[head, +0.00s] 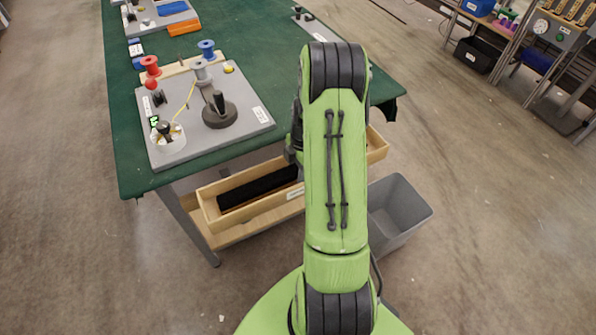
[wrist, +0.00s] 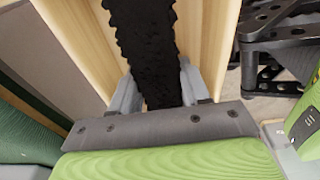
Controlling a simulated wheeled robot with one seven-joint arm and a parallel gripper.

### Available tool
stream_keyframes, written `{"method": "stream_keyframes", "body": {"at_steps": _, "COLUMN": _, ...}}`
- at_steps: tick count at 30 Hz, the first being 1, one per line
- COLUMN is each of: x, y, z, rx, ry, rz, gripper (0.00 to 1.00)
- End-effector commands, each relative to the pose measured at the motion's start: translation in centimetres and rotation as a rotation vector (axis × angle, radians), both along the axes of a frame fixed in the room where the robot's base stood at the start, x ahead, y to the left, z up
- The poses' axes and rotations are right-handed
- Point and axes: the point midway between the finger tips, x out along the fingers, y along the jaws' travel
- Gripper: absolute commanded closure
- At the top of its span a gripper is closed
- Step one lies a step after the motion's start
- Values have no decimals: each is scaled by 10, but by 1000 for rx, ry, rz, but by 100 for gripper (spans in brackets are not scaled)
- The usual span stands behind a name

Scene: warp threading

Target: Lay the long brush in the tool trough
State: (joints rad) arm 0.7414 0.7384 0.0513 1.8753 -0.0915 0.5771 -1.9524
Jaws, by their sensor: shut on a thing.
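The long brush (head: 258,187) is black and bristly. In the head view it lies lengthwise within the wooden tool trough (head: 262,208) at the table's front edge; its right part is hidden by my arm. In the wrist view the brush (wrist: 147,45) runs up between pale wooden walls of the trough (wrist: 213,35). My gripper (wrist: 160,88) is shut on the brush, one finger on each side. The gripper is hidden behind my green arm in the head view. I cannot tell whether the brush touches the trough floor.
A green-topped table (head: 270,60) stands behind the trough. It holds a grey board (head: 235,115) with red and blue spools and a dark round-based stand. A grey bin (head: 400,212) stands on the floor to the right of my arm.

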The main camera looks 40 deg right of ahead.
Motion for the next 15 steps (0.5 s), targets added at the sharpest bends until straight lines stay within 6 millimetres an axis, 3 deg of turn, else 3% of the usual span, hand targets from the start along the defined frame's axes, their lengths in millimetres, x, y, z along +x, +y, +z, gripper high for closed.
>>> {"method": "stream_keyframes", "body": {"at_steps": 8, "x": 1, "y": -1, "z": -2, "rx": -3, "ry": -2, "rz": 0, "gripper": 100}}
{"method": "stream_keyframes", "body": {"at_steps": 9, "x": 0, "y": -1, "z": -1, "rx": -3, "ry": -2, "rz": 0, "gripper": 48}}
{"method": "stream_keyframes", "body": {"at_steps": 10, "x": 1, "y": -1, "z": -1, "rx": -2, "ry": -3, "rz": 0, "gripper": 43}}
{"method": "stream_keyframes", "body": {"at_steps": 15, "x": 1, "y": -1, "z": 0, "rx": -2, "ry": -3, "rz": 0, "gripper": 43}}
